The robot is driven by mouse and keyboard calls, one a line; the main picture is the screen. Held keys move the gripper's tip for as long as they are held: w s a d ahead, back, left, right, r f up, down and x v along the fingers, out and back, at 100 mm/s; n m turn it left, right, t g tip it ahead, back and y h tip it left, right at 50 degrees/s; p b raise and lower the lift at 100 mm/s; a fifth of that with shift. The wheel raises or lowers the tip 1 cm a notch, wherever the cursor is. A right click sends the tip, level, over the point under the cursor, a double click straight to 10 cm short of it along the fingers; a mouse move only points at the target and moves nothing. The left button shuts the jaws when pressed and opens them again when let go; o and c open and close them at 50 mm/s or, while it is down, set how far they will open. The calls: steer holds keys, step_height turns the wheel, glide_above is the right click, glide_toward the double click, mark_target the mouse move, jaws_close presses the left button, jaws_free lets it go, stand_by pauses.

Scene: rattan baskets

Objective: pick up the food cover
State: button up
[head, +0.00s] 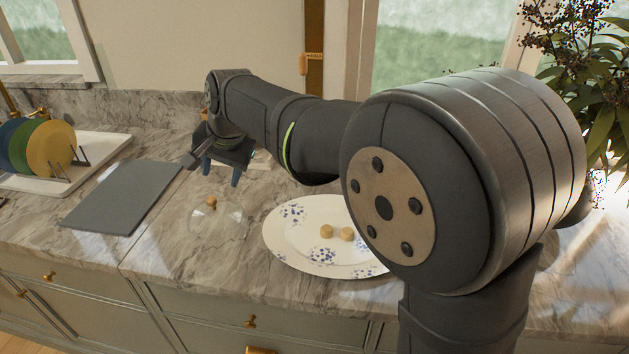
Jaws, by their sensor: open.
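The food cover (214,222) is a clear, see-through dome with a small wooden knob (211,202) on top. It stands on the marble counter between the grey board and the patterned plate. My gripper (220,173) is above and slightly behind the cover, with its dark fingers pointing down. The fingers are apart, and no object shows between them. The gripper and the cover's knob look apart in the picture. The cover's lower rim is faint against the marble.
A white oval plate (290,245) with blue flowers holds small round pale pieces (327,231). A grey board (125,195) lies left. A white tray (100,150) with coloured plates (51,148) is far left. My arm hides part of the counter (235,280). A plant (590,70) stands right.

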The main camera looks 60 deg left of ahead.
step_height(320, 180, up, 5)
steer(key=s+n+t, duration=0.1)
steer(key=s+n, duration=0.1)
steer(key=n, duration=0.7)
glide_above(211, 198)
steer(key=d, duration=0.3)
steer(key=f, duration=1)
steer(key=shift+w+a+f, duration=0.2)
steer(key=shift+a, duration=0.05)
steer(key=x, duration=0.5)
steer(key=shift+s+f, duration=0.1)
steer(key=shift+s, duration=0.05)
jaws_close()
